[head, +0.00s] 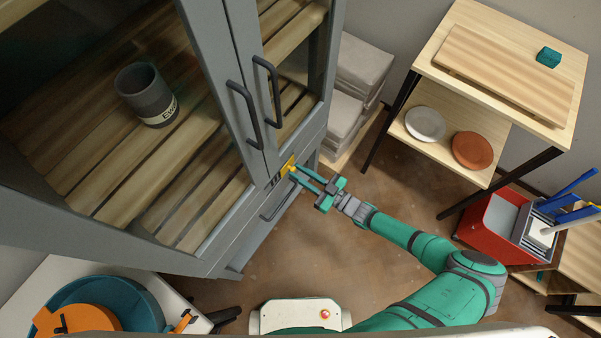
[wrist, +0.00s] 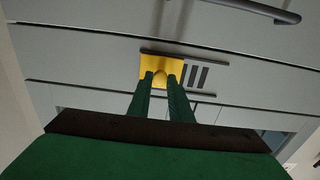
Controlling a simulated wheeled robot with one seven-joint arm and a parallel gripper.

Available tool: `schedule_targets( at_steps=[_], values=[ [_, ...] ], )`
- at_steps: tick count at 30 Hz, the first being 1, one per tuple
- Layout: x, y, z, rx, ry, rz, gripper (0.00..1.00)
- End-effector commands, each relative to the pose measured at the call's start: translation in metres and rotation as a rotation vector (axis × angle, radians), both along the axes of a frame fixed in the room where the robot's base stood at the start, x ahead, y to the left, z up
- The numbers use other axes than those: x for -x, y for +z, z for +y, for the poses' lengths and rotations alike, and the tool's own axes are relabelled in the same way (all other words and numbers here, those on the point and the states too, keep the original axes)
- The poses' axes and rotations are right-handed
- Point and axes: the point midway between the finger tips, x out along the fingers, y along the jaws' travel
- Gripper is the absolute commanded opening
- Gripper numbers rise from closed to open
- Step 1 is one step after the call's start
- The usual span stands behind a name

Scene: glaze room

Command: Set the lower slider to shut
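The slider is a yellow plate (head: 288,165) with a rounded knob, on the grey cabinet's front below the tall glass doors. In the wrist view the yellow plate (wrist: 148,66) sits at the left end of a short track between two dark rails. Dark stripes show on the panel right of it. My gripper (head: 293,171) reaches the plate from the front right. In the wrist view its two green fingers (wrist: 161,78) stand either side of the knob and look closed on it; exact contact is hard to see. No other slider is clearly visible.
Two dark door handles (head: 270,92) stick out just above my gripper. A drawer handle (head: 280,204) lies below. A wooden shelf table (head: 470,42) stands right, with a red bin (head: 482,222) near it. A white table with a teal bowl (head: 140,298) is lower left. Brown floor between is clear.

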Motion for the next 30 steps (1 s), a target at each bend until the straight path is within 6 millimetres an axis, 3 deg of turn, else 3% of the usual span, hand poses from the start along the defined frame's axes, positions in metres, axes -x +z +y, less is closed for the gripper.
schedule_targets(
  at_steps=[7, 19, 30],
  values=[
    [0.004, 0.0, 0.002, -0.001, -0.003, 0.002, 0.0],
    [0.051, -0.001, 0.035, 0.0, -0.003, 0.002, 0.0],
    [0.058, -0.001, 0.042, 0.001, 0.004, 0.002, 0.0]
  ],
)
